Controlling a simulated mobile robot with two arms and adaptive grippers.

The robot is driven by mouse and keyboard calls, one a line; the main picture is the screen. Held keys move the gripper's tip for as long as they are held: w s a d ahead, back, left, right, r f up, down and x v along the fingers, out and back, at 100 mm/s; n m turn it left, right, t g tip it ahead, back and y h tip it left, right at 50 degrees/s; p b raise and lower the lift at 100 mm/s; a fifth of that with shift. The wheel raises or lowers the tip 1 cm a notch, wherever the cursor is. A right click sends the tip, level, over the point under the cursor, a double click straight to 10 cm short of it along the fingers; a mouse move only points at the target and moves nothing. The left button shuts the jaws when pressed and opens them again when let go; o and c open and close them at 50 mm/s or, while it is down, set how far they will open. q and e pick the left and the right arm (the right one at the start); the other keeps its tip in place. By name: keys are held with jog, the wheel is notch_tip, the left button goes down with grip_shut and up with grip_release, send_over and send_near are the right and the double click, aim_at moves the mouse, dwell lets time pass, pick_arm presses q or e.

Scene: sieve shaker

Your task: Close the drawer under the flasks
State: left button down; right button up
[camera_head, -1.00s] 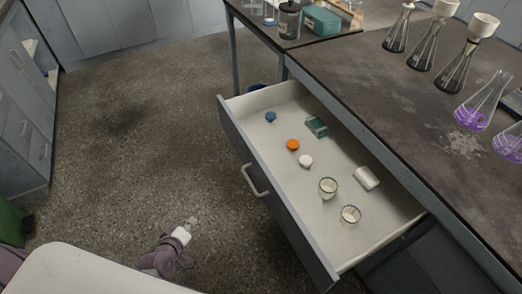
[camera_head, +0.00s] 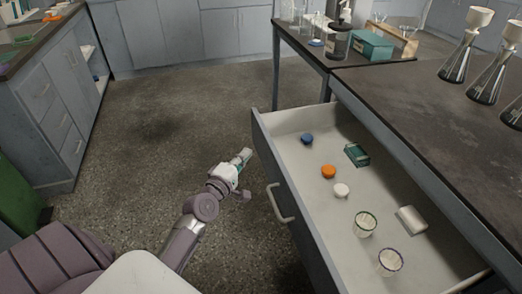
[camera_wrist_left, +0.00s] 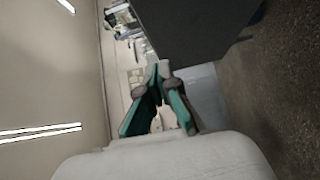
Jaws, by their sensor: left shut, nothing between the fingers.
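The drawer (camera_head: 292,205) under the bench top is pulled far out, with its grey front and metal handle (camera_head: 279,204) facing left. Flasks (camera_head: 462,50) stand on the dark bench top (camera_head: 420,95) above it. My left gripper (camera_head: 246,154) is just left of the drawer front, near its far end, with a small gap seeming to lie between them. Its fingers, green inside, are shut and empty, and also show in the left wrist view (camera_wrist_left: 158,68). A dark grey panel is ahead of them there, perhaps the drawer front. My right gripper is not in view.
Inside the drawer lie a blue cap (camera_head: 307,139), an orange cap (camera_head: 329,171), a white cap (camera_head: 341,190), a green box (camera_head: 357,155), two small cups (camera_head: 366,223) and a white block (camera_head: 411,220). The floor (camera_head: 160,120) left of the drawer is clear.

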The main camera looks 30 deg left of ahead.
aim_at(266, 143)
pick_arm(q)
jog(key=w, duration=0.1)
jog(key=w+d, duration=0.1)
jog(key=w, duration=0.2)
jog(key=shift+d, duration=0.35)
jog(key=shift+w+d, duration=0.35)
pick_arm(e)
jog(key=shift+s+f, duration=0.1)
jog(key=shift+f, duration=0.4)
pick_arm(q)
jog(key=shift+w+f, duration=0.1)
jog(key=shift+w, duration=0.05)
